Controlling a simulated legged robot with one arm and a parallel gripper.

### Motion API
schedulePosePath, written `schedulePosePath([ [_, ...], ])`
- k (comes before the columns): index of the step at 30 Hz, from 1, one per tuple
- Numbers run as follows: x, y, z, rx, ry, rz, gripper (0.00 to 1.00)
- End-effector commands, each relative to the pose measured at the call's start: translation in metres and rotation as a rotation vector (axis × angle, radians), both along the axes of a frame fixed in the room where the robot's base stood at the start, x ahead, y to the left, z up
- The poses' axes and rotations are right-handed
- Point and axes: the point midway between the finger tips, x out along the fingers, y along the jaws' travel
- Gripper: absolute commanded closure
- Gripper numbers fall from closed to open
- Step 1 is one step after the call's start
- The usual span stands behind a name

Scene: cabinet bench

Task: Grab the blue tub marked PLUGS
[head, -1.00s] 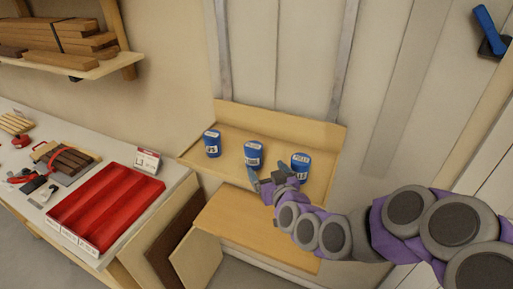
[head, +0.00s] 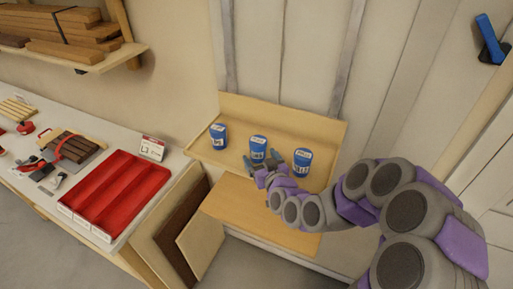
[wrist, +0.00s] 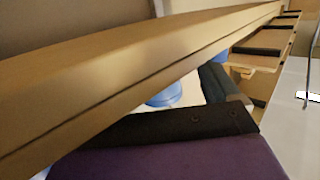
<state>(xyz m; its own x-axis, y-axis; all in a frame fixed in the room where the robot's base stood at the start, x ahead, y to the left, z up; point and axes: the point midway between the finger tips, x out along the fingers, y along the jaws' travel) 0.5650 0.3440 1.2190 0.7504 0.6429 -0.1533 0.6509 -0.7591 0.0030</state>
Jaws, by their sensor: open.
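Three blue tubs with white labels stand upright on a wooden shelf (head: 235,166): a left tub (head: 219,136), a middle tub (head: 258,148) and a right tub (head: 302,161). The lettering is too small for me to tell which says PLUGS. My gripper (head: 262,162) is open, at the front of the middle tub and left of the right tub. I cannot tell whether it touches the middle tub. In the wrist view my gripper's dark fingers (wrist: 207,103) are apart, with part of a blue tub (wrist: 165,97) beyond them; most of it is hidden.
A wooden board edge (wrist: 150,75) crosses the wrist view close to my gripper. A lower wooden ledge (head: 255,214) lies below the tubs. At left, a bench holds a red tray (head: 115,195) and tools. A blue handle (head: 490,38) is on the right wall.

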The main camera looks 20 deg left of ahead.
Motion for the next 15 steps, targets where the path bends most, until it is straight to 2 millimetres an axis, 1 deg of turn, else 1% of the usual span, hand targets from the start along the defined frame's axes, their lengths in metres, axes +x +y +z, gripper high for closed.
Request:
schedulePosePath([
  [7,0.022,0.012,-0.006,0.005,-0.001,-0.004,0.11],
  [15,0.037,0.027,-0.008,0.004,-0.002,-0.001,0.11],
])
